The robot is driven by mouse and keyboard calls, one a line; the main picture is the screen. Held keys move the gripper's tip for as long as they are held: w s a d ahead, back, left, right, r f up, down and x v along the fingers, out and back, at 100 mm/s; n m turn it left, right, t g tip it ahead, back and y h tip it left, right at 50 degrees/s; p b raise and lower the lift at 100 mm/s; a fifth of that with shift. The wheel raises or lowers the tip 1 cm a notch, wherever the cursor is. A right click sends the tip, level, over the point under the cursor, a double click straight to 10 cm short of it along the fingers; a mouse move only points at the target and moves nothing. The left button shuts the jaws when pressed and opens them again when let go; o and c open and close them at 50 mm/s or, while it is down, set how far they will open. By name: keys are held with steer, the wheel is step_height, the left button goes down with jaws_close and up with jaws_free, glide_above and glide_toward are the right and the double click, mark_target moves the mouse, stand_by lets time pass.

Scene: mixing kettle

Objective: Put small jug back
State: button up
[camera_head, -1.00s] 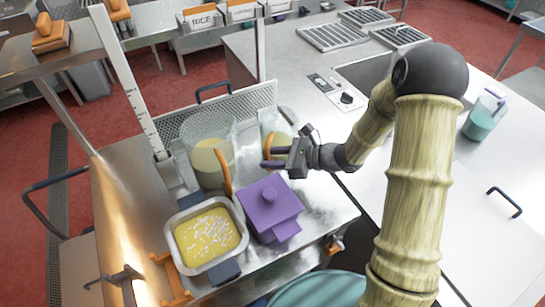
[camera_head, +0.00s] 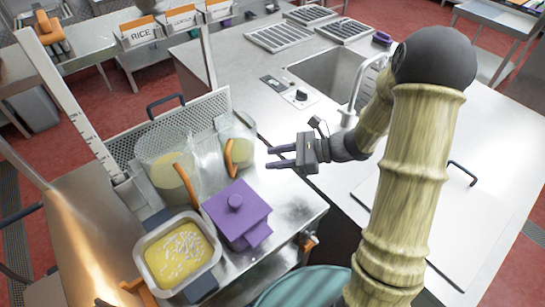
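The small jug (camera_head: 240,150) is clear with yellowish contents and an orange handle (camera_head: 230,160). It stands upright on the steel cart top, by the perforated back panel, to the right of the larger jug (camera_head: 165,172), which is similar and also has an orange handle. My gripper (camera_head: 270,157) is to the right of the small jug. Its two dark fingers point left toward the orange handle, with a gap between them. The gripper is open and empty, apart from the handle.
A purple lidded container (camera_head: 236,215) and a steel pan of yellow food (camera_head: 180,255) stand in front of the jugs. A teal round shape (camera_head: 305,288) shows at the bottom. A counter with a sink (camera_head: 325,78) and faucet lies behind my arm.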

stand_by(0.3)
steer(key=s+d+f+n+g+h, duration=0.1)
steer(key=s+n+g+h, duration=0.1)
steer(key=s+n+h, duration=0.25)
steer(key=s+d+f+n+g+h, duration=0.2)
steer(key=s+n+h, duration=0.15)
steer(key=s, duration=0.25)
steer(key=d+r+n+t+h, duration=0.3)
steer(key=d+n+h, duration=0.3)
steer(key=n, duration=0.5)
steer(key=shift+s+d+r+n+t, duration=0.2)
steer(key=shift+s+d+n+t, duration=0.15)
steer(key=shift+d+t, duration=0.25)
steer(key=shift+a, duration=0.1)
steer(key=w+p+v, duration=0.1)
steer(key=p+v, duration=0.5)
steer(key=p, duration=0.1)
steer(key=shift+r, duration=0.55)
